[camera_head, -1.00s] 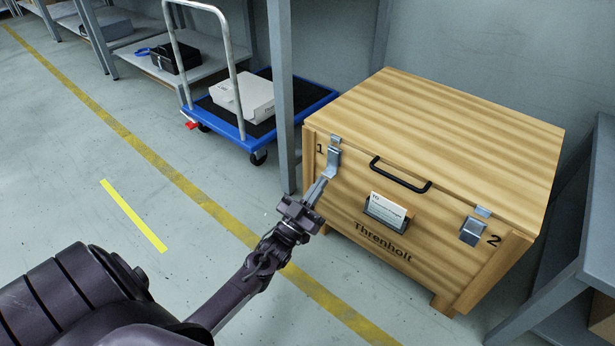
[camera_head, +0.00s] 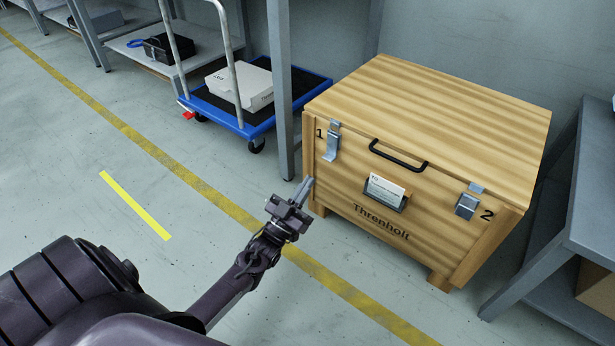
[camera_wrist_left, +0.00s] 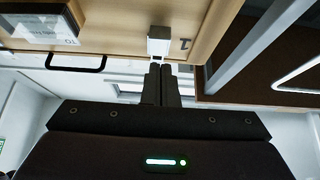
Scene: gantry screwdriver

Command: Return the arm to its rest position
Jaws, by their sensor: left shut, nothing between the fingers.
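My left gripper (camera_head: 303,188) is shut and empty. It is in front of the wooden crate (camera_head: 440,110), a little below and left of the latch marked 1 (camera_head: 332,142). In the head view a gap shows between the fingertips and that latch. In the left wrist view the shut fingers (camera_wrist_left: 160,72) point at the metal latch 1 (camera_wrist_left: 159,40); I cannot tell the distance there. The latch marked 2 (camera_head: 468,202) is on the right of the crate's front. My right gripper is not in view.
A black handle (camera_head: 397,160) and a card holder (camera_head: 386,193) are on the crate's front. A grey shelf post (camera_head: 281,90) stands left of the crate, and a blue trolley (camera_head: 250,128) with a white box is behind. A grey shelf (camera_head: 592,215) is at right. The left floor is open.

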